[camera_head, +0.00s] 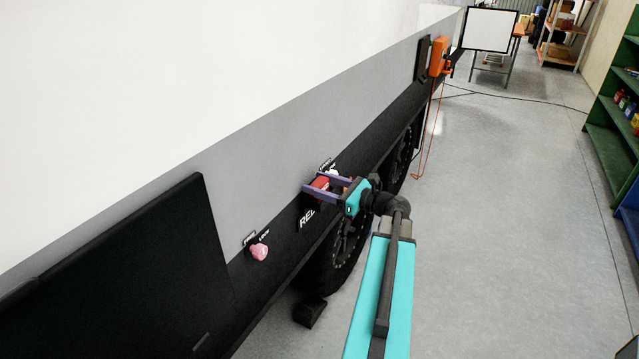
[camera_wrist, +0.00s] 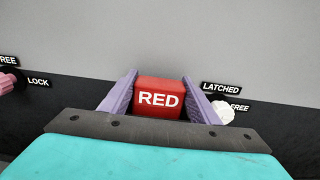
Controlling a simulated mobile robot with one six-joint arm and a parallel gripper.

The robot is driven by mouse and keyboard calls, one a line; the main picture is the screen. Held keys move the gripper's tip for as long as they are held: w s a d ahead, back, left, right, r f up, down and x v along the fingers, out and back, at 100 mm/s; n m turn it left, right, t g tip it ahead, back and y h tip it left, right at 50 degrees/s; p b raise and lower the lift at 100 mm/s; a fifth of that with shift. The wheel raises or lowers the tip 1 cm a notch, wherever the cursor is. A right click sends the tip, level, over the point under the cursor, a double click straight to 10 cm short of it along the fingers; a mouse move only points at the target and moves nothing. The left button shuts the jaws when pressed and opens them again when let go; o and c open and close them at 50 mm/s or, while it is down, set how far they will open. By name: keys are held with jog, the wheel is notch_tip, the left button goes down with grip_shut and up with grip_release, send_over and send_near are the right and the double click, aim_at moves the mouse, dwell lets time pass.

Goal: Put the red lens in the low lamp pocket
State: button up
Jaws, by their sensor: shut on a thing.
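The red lens (camera_wrist: 159,98), a block with "RED" in white letters, sits between the purple fingers of my gripper (camera_wrist: 160,100) in the wrist view. My gripper is shut on it. In the head view the red lens (camera_head: 320,183) shows between the fingers of my gripper (camera_head: 325,187), close against the dark lower band of the caravan side. A dark label with white letters starting "REL" (camera_head: 307,217) is just below it. The low lamp pocket cannot be made out; the lens and gripper may hide it. Whether the lens touches the wall cannot be told.
A pink knob (camera_head: 259,251) is on the caravan side at left, by a LOCK label (camera_wrist: 38,82). A white knob (camera_wrist: 223,112) is just right of my gripper, by a LATCHED label (camera_wrist: 221,88). A wheel (camera_head: 345,245) is below. The floor at right is clear.

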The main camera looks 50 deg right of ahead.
jog(key=shift+f, duration=0.25)
jog(key=o, duration=1.1)
jog(key=shift+s+r, duration=0.15)
jog(key=shift+b+v, duration=1.8)
jog(key=shift+v, duration=4.1)
